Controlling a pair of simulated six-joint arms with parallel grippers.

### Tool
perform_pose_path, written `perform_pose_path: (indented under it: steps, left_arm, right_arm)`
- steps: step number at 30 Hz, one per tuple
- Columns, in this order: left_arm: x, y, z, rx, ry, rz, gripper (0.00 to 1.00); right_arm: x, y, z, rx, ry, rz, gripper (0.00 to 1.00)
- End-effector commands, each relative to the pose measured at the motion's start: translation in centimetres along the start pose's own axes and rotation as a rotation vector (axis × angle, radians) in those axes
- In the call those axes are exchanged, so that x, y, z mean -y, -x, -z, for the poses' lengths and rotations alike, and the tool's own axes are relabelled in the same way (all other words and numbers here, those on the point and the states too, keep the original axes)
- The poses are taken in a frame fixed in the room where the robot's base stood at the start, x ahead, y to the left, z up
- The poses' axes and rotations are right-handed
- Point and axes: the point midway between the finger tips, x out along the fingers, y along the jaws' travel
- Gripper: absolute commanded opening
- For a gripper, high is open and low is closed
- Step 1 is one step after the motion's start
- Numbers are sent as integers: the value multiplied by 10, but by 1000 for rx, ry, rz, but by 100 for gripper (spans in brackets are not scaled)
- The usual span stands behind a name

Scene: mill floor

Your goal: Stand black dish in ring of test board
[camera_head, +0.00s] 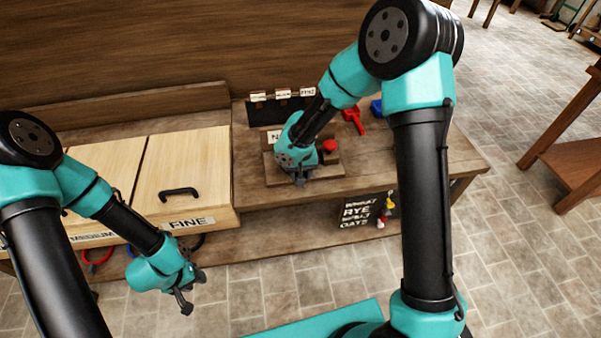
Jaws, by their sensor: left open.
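The test board (272,172) seems to be the small wooden board on the bench, with a red knob (330,146) at its right and a partly covered white label at its back. My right gripper (299,180) reaches down over the board and hides much of it. I cannot tell whether it is open or holds something. The ring and the black dish cannot be made out; the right gripper may cover them. My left gripper (193,293) is open and empty, in front of the bench, away from the board.
A wooden cabinet top with lids, one marked FINE (188,205) with a black handle, is at the left. A black rack with white labels (280,107) stands behind the board. A red scoop (353,120) and a blue item (376,108) lie at the back right. The bench's right end is clear.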

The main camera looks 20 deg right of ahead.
Motion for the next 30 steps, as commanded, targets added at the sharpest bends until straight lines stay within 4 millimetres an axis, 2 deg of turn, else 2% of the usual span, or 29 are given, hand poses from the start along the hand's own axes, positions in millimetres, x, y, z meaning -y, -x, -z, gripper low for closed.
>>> perform_pose_path:
  steps: [8,14,20,30]
  left_arm:
    - [0,0,0,0,0,0,43]
    - [0,0,0,0,0,0,43]
    - [0,0,0,0,0,0,43]
    - [0,0,0,0,0,0,43]
  right_arm:
    - [0,0,0,0,0,0,46]
    - [0,11,1,-2,-1,-1,46]
    - [0,41,1,-5,0,1,46]
    - [0,106,1,-4,-1,1,46]
